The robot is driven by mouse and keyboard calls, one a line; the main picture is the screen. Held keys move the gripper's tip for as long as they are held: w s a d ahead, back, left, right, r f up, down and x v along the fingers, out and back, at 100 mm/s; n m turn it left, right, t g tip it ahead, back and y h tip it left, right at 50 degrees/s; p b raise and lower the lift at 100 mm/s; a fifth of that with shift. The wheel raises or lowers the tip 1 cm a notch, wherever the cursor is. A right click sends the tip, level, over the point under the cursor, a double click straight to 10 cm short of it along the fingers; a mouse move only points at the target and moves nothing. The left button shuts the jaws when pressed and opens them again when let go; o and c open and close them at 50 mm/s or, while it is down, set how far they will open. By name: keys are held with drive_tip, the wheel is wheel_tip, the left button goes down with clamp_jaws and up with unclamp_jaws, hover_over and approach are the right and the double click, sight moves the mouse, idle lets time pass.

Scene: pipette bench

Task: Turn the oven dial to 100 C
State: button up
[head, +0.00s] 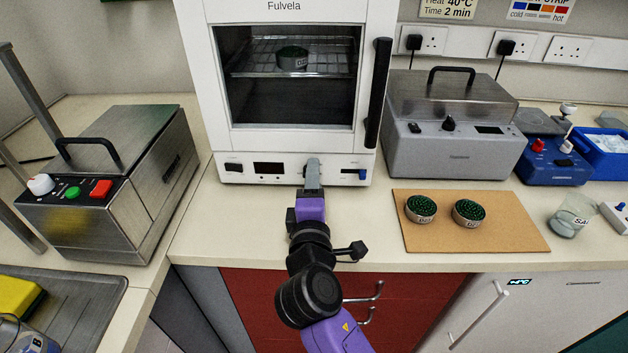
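The white oven (290,147) labelled Fulvela stands at the back of the bench. Its front window shows a wire rack (325,68) with a dark green-topped dish (292,58) on it. The lower panel has a dark switch (233,167), a display (268,168) with small red marks too small to read, and a blue knob or lever (362,173) at the right. My gripper (313,166) is at the panel between the display and that blue part. It covers that stretch of panel, and I see no dial there. Its fingers are too small to tell open from shut.
A cork board (470,240) with two green-topped dishes (421,208) (468,214) lies to the right. A grey lidded bath (455,150) stands behind it, and a beaker (572,214) is farther right. A steel box (120,190) with buttons stands at the left. The oven's black handle (378,92) is upright.

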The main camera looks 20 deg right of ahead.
drive_tip(key=v, duration=0.7)
drive_tip(key=shift+s+a, duration=0.1)
drive_tip(key=shift+s, duration=0.1)
drive_tip(key=shift+s+r, duration=0.1)
drive_tip(key=shift+s, duration=0.05)
